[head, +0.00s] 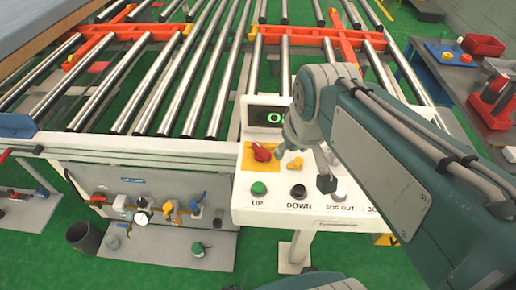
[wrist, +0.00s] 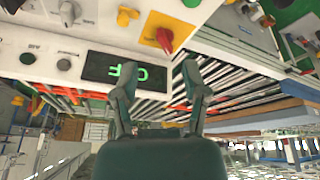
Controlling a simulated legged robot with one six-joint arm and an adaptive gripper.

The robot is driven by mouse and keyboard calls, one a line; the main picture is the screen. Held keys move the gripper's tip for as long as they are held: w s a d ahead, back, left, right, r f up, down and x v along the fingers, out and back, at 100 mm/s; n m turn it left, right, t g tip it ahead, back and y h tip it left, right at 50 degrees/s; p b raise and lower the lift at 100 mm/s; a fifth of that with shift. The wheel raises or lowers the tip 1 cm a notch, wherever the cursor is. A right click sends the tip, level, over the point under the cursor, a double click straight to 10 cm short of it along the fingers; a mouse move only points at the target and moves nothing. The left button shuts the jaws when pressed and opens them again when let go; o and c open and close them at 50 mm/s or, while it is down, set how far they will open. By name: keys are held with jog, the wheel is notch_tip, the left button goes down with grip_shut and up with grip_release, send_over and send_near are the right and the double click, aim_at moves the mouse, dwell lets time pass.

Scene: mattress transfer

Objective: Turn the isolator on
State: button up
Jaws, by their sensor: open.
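The isolator is a red rotary knob (head: 262,152) on a yellow plate (head: 248,160), on the white control panel (head: 248,205). In the wrist view the red knob (wrist: 165,40) and yellow plate (wrist: 152,26) lie beyond the fingertips, at the top. My gripper (wrist: 156,80) is open and empty, with its two fingers apart. It appears clear of the knob. A black display (wrist: 105,70) shows green letters upside down that appear to read OFF. In the head view the display (head: 264,116) and the gripper are partly hidden by my arm.
Beside the isolator is a small yellow knob (head: 295,163). Below are the green UP button (head: 259,188) and black DOWN button (head: 298,191). A roller conveyor (head: 200,75) lies behind the panel. A pneumatic valve board (head: 130,188) hangs to the left.

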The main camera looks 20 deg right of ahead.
jog(key=w+a+f+n+g, duration=0.1)
jog(key=w+f+n+g, duration=0.1)
jog(key=w, duration=0.7)
jog(key=n+g, duration=0.2)
send_near(261, 149)
notch_tip(261, 149, down, 10)
jog(key=shift+f, duration=0.15)
grip_shut()
